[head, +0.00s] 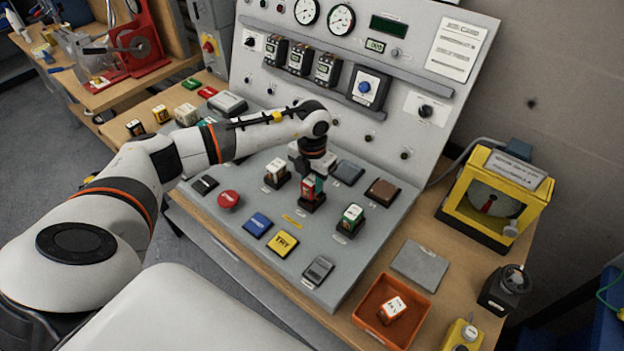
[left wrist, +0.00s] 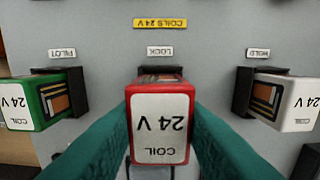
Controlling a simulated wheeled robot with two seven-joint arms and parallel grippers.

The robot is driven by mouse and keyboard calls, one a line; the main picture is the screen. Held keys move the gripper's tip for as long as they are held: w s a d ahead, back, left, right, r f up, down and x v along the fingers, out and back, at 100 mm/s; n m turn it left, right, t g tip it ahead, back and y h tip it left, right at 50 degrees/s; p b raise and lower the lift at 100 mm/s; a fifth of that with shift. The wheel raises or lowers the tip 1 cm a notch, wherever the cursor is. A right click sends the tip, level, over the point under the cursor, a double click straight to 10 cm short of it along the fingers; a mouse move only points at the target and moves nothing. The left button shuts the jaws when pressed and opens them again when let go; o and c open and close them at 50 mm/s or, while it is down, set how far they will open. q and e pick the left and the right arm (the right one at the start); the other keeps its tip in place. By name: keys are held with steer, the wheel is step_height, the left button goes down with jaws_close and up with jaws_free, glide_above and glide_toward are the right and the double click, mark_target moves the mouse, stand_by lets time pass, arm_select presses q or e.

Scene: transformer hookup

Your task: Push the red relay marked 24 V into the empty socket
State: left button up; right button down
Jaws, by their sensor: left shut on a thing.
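The red relay (left wrist: 160,122), its white face marked COIL 24 V, sits between the two teal fingers of my left gripper (head: 312,176) in the left wrist view. The gripper is shut on it. In the head view the red relay (head: 309,188) stands upright at the middle socket (head: 312,205) of the sloping desk, below the gripper. In the left wrist view the dark socket edge shows behind the relay, under the LOCK label (left wrist: 160,51). The relay hides most of the socket, so I cannot tell how deep it sits. My right gripper is out of view.
A white relay (head: 275,171) and a green relay (head: 351,215) stand in sockets on either side. An orange tray (head: 420,274) holds a red-and-white relay (head: 392,308). The upright panel (head: 470,95) rises behind my arm. A yellow-framed meter (head: 498,195) stands at the right.

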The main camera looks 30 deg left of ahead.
arm_select(q)
steer(key=shift+f, duration=0.25)
steer(key=shift+f+b, duration=1.3)
steer(key=o, duration=1.1)
steer(key=shift+c, duration=0.2)
steer(key=shift+r, duration=0.1)
steer(key=shift+r+p, duration=1.7)
steer(key=shift+r, duration=0.75)
